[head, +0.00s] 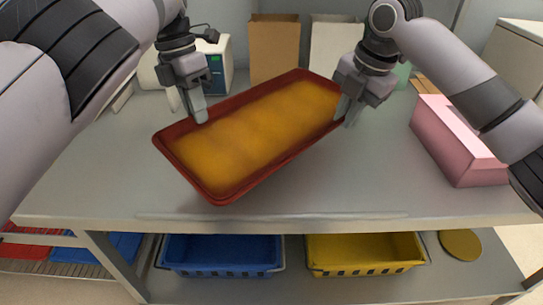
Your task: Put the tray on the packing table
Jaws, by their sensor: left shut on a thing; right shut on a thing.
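A red-brown rectangular tray (222,198) with a golden-brown filling (250,130) is in the middle of the head view, over the grey packing table (330,195). It is turned at an angle, its near left corner closest to me. My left gripper (199,112) is shut on its left far rim. My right gripper (345,112) is shut on its right end. A shadow lies on the table by the near side; I cannot tell whether the tray touches the tabletop.
A pink box (455,145) stands at the right. A brown paper bag (274,48), a white bag (335,46) and a device with a screen (216,65) stand at the back. A blue crate (222,255) and a yellow crate (365,252) sit on the lower shelf. The table's front strip is clear.

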